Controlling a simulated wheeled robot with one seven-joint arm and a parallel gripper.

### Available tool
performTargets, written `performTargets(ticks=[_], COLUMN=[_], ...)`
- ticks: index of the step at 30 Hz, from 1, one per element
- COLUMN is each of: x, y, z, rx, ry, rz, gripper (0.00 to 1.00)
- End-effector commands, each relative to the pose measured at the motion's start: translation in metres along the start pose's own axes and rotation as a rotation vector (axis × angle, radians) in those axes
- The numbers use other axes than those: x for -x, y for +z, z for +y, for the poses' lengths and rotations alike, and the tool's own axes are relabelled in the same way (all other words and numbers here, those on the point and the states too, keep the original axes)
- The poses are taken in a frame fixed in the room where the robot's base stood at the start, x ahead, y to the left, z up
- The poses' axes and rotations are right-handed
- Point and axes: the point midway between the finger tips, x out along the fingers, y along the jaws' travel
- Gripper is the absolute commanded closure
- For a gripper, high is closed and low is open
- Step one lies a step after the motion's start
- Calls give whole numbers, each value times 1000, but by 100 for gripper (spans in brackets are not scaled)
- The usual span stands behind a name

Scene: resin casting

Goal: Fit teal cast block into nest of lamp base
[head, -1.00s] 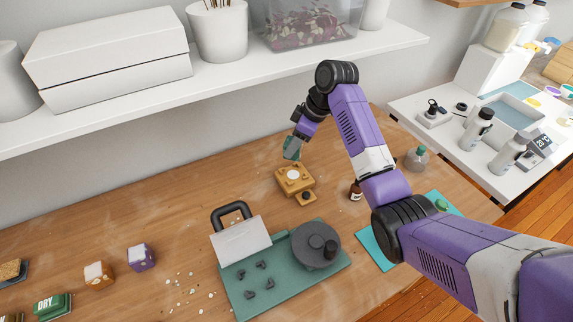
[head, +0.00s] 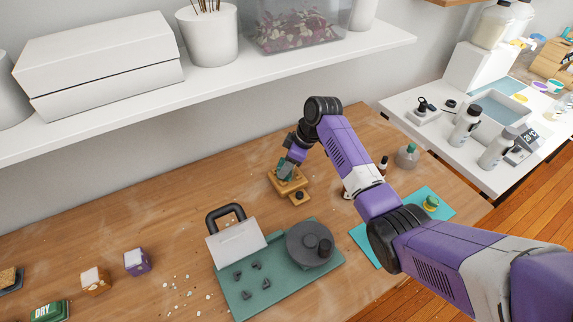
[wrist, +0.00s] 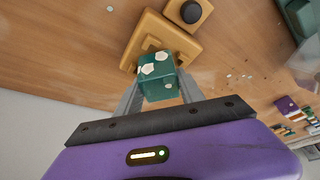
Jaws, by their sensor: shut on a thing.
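The teal cast block (wrist: 157,77), with pale hexagon flecks, is between the two fingers of my gripper (wrist: 158,92) in the wrist view. My gripper is shut on it. The lamp base (wrist: 152,35) is a tan stepped block with a black knob (wrist: 190,11) on a smaller side part. In the wrist view the block overlaps the raised middle of the base. In the head view my gripper (head: 286,171) points down over the lamp base (head: 277,187), and the block is low at its top. The nest is covered, so I cannot tell whether the block is seated.
A green board (head: 285,283) with a grey round piece (head: 309,244) and a white handled piece (head: 236,243) lies in front. Two small cubes (head: 137,262) sit at the left. Bare wood lies left of the base.

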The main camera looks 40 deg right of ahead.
Motion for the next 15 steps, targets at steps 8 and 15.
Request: performTargets(ticks=[8,15], x=[-1,1], y=[0,0], z=[0,0], rx=[0,0], ry=[0,0], rz=[0,0], gripper=[33,33])
